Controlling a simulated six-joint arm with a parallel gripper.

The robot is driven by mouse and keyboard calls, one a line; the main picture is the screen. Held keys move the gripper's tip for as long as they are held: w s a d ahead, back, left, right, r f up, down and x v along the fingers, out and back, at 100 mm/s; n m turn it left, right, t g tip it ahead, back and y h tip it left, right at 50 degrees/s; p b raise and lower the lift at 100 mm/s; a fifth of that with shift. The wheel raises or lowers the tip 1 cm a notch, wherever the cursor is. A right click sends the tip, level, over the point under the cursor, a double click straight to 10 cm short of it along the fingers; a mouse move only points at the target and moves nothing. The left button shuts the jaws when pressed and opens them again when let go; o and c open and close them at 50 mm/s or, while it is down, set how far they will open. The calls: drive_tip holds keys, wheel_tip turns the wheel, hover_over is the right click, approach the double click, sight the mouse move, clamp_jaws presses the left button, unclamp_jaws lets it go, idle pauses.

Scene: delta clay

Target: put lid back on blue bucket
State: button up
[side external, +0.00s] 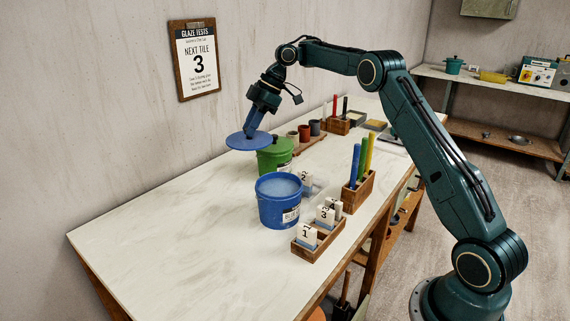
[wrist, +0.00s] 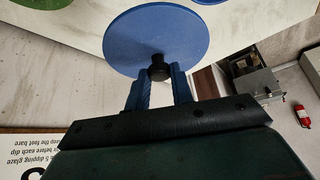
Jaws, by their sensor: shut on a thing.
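The blue bucket (side external: 279,209) stands upright and open on the table in the side view, with pale blue contents showing inside. The blue lid (side external: 240,142) is a flat disc in the air at the left of the green bucket, up and left of the blue bucket. My gripper (side external: 250,130) is above the lid, shut on its knob. In the wrist view the lid (wrist: 155,35) hangs by its black knob (wrist: 158,68) between my blue fingers (wrist: 159,80). The lid's underside is hidden.
The green bucket (side external: 275,154) with its lid on stands behind the blue one. A wooden rack of numbered tiles (side external: 318,241) and a holder with colored sticks (side external: 358,192) are to the right. The table's front left is clear. A wall sign (side external: 195,58) hangs behind.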

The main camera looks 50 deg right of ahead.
drive_tip(key=s+a+n+g+y, duration=0.1)
drive_tip(key=s+n+g, duration=0.2)
drive_tip(key=s+n, duration=0.3)
drive_tip(key=s+f, duration=0.1)
drive_tip(key=s, duration=0.4)
drive_tip(key=shift+a, duration=0.25)
drive_tip(key=shift+f, duration=0.15)
drive_tip(key=shift+f, duration=2.95)
drive_tip(key=shift+f, duration=0.2)
drive_tip(key=o, duration=1.5)
